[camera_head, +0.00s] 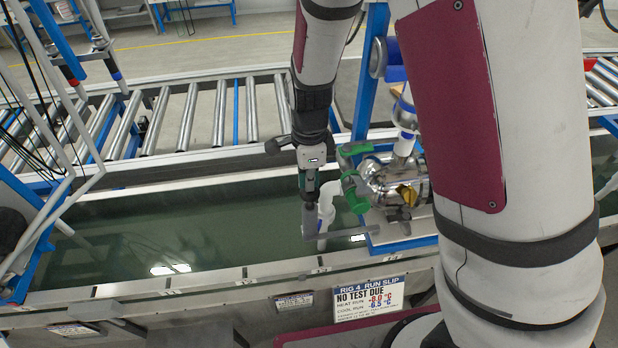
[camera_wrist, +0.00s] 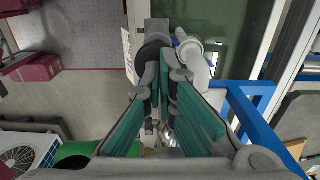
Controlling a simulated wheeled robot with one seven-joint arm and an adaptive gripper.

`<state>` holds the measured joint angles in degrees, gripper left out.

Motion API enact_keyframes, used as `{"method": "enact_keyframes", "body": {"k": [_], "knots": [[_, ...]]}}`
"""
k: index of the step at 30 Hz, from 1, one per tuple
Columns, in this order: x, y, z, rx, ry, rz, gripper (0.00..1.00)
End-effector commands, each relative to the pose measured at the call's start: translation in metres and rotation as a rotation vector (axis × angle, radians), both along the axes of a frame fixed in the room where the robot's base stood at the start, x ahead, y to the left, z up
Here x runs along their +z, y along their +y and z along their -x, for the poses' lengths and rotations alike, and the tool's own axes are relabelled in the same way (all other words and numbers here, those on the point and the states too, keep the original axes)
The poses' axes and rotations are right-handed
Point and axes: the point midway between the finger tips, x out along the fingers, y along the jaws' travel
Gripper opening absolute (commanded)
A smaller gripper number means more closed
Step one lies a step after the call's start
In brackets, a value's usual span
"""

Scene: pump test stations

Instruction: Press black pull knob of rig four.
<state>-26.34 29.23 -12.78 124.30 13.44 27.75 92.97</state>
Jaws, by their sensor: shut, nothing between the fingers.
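The rig 4 slip (camera_head: 368,297) hangs on the tank's front edge, below the silver pump body (camera_head: 385,180). My gripper (camera_head: 310,186) points down just left of the pump, beside a white pipe (camera_head: 326,205). In the wrist view, my gripper's (camera_wrist: 160,82) teal fingers are closed together, with nothing between them. A dark round knob (camera_wrist: 152,50) on a grey bracket (camera_wrist: 156,25) lies just past the fingertips, partly covered by them. The grey bracket also shows in the head view (camera_head: 311,222). I cannot tell whether the tips touch the knob.
Green handles (camera_head: 355,190) sit close to the right of my gripper. A blue upright (camera_head: 370,80) stands behind the pump. A dark green tank (camera_head: 180,230) spreads to the left, and a roller conveyor (camera_head: 200,115) runs behind it.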

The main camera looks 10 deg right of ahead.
Motion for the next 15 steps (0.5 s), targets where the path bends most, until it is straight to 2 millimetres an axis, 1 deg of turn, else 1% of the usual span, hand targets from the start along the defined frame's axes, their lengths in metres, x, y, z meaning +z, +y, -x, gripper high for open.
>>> {"method": "enact_keyframes", "body": {"k": [11, 14, 15], "knots": [[-0.002, 0.000, 0.000, 0.000, 0.000, 0.000, 0.00], [-0.011, 0.000, -0.001, 0.000, 0.001, 0.001, 0.00], [-0.018, 0.000, 0.000, 0.000, 0.004, 0.001, 0.00]]}}
